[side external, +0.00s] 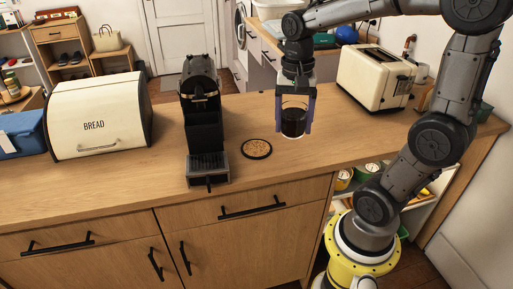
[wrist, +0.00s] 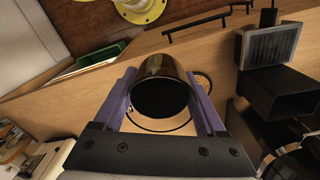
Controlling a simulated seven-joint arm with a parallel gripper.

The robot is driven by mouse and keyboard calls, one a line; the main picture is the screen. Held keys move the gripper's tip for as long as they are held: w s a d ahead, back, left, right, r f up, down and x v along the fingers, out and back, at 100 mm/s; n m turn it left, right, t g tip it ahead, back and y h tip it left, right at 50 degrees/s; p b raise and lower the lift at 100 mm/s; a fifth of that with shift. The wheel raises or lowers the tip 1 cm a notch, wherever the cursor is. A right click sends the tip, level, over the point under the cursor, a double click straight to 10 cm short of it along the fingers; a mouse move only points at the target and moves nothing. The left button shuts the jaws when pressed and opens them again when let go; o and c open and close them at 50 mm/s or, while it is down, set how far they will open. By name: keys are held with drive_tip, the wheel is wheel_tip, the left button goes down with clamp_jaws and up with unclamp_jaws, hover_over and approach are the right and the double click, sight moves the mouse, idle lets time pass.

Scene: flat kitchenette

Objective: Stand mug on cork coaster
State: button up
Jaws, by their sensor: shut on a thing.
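The mug (side external: 293,121) is dark and glossy with a pale lower edge in the side view, and hangs upright between my gripper's fingers. In the wrist view the mug (wrist: 161,92) shows as a dark brown cylinder between the two purple fingers. My gripper (side external: 294,128) is shut on the mug, to the right of the coaster and a little farther back. The round cork coaster (side external: 257,148) has a dark rim and lies flat on the counter, with nothing on it. In the wrist view the coaster (wrist: 204,81) is partly hidden behind the right finger.
A black coffee machine (side external: 203,120) stands just left of the coaster; it also shows at right in the wrist view (wrist: 268,88). A cream bread box (side external: 98,115) is farther left. A cream toaster (side external: 374,78) stands behind right. The counter (side external: 240,178) in front of the coaster is clear.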

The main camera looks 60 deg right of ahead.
drive_tip(key=shift+w+d, duration=0.1)
drive_tip(key=shift+d, duration=0.15)
drive_tip(key=w+d+f, duration=0.3)
drive_tip(key=w+f, duration=0.1)
drive_tip(key=w, duration=0.4)
hover_over(257, 148)
drive_tip(key=s, duration=0.1)
drive_tip(key=f, duration=0.4)
drive_tip(key=shift+a+f, duration=0.15)
drive_tip(key=shift+a, duration=0.05)
drive_tip(key=shift+w+d+f, duration=0.15)
drive_tip(key=shift+w+f, duration=0.25)
drive_tip(key=shift+f, duration=0.15)
drive_tip(key=shift+w+d+f, duration=0.1)
drive_tip(key=shift+w+f, duration=0.05)
drive_tip(key=shift+f, duration=0.75)
drive_tip(key=shift+w+f, duration=0.1)
drive_tip(key=shift+f, duration=0.8)
drive_tip(key=shift+f, duration=0.1)
drive_tip(key=o, duration=1.6)
